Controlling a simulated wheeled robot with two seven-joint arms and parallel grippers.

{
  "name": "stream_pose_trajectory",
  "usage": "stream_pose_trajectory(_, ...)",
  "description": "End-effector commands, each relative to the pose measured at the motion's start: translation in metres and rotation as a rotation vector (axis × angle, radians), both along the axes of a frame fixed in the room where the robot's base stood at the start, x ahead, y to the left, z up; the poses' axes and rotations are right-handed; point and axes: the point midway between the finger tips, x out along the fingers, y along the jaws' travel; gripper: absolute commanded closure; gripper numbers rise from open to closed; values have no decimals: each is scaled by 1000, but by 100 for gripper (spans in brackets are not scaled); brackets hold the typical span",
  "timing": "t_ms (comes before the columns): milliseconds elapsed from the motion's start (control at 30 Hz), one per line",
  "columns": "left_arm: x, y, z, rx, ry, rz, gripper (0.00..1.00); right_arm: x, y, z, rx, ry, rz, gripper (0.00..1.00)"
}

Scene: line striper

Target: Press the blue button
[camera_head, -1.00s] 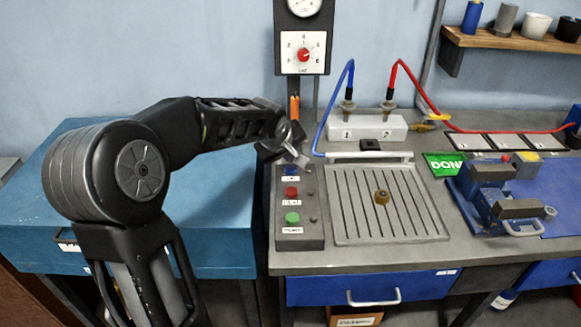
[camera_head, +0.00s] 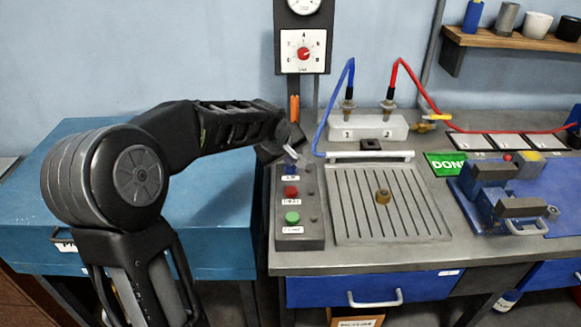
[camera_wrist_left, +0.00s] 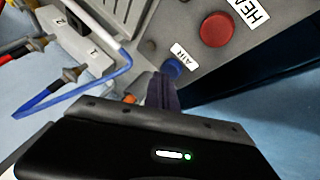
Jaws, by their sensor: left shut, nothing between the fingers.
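The blue button (camera_head: 290,169) is the top one on the grey button box at the left end of the bench. It also shows in the left wrist view (camera_wrist_left: 171,68), beside a label reading "AIR". My left gripper (camera_head: 292,152) is shut and empty, with its tips at the blue button. In the left wrist view the closed fingers (camera_wrist_left: 163,88) reach the button's near edge and cover part of it. I cannot tell whether the button is pushed in. My right gripper does not show.
Below it on the button box (camera_head: 316,236) are a red button (camera_head: 291,192) and a green button (camera_head: 292,217). A slotted plate (camera_head: 350,215) lies to the right. A blue hose (camera_head: 322,132) runs close to the gripper from a white block (camera_head: 367,128).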

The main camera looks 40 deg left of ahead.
Motion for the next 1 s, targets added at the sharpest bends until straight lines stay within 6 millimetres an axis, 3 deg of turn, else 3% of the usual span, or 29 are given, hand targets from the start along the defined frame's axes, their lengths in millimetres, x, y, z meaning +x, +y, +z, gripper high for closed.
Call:
stream_pose_trajectory(667,0,0,-7,0,0,0,100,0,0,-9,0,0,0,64)
stream_pose_trajectory(1000,0,0,1,0,-1,0,100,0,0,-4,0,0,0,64)
